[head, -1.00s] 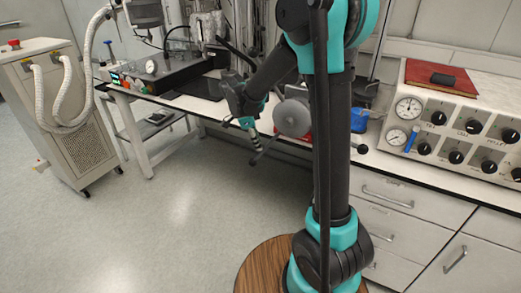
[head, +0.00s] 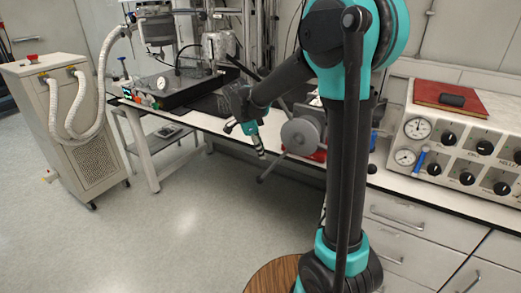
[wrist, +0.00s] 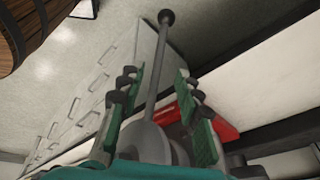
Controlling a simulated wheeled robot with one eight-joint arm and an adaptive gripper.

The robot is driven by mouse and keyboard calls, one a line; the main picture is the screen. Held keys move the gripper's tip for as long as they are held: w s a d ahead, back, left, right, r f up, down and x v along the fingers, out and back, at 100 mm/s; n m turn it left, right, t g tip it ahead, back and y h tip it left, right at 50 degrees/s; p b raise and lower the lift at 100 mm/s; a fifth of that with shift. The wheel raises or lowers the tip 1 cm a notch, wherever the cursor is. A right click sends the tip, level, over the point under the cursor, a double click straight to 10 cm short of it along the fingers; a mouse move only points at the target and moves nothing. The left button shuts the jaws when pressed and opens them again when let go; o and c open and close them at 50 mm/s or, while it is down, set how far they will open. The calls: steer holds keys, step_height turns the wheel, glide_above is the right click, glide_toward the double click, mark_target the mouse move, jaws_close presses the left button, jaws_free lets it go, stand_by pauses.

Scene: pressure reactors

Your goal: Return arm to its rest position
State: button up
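My arm rises from its round wooden-topped base and bends over at the elbow toward the workbench (head: 395,185). My gripper (head: 259,150) hangs pointing down, just left of a grey round part with a lever in the head view (head: 301,134). In the wrist view my gripper (wrist: 162,100) has its two green-padded fingers spread apart. The grey lever (wrist: 158,62), with a dark ball at its end, shows between them. Nothing is visibly gripped. I cannot tell whether the fingers touch the lever. My forearm and column hide part of the bench.
A red object (wrist: 190,118) lies beside the grey part. A control panel (head: 460,145) with gauges and knobs, topped by a red book (head: 451,97), stands right. A black instrument box (head: 175,85) and a white cabinet with hoses (head: 65,130) are left. The floor at left front is open.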

steer(key=s+d+f+n+t+y, duration=0.1)
steer(key=s+d+f+n, duration=0.2)
steer(key=s+n, duration=0.3)
steer(key=s+d+f+n+t+y, duration=0.1)
steer(key=s+d+f+n, duration=0.2)
steer(key=s, duration=0.6)
steer(key=s+d+f+n+t+y, duration=0.1)
steer(key=s+d+f+n, duration=0.2)
steer(key=s+d+n, duration=0.3)
steer(key=s+n, duration=0.1)
steer(key=n, duration=0.2)
steer(key=shift+s+f+y, duration=0.2)
steer(key=shift+s+y, duration=0.1)
steer(key=shift+s, duration=0.05)
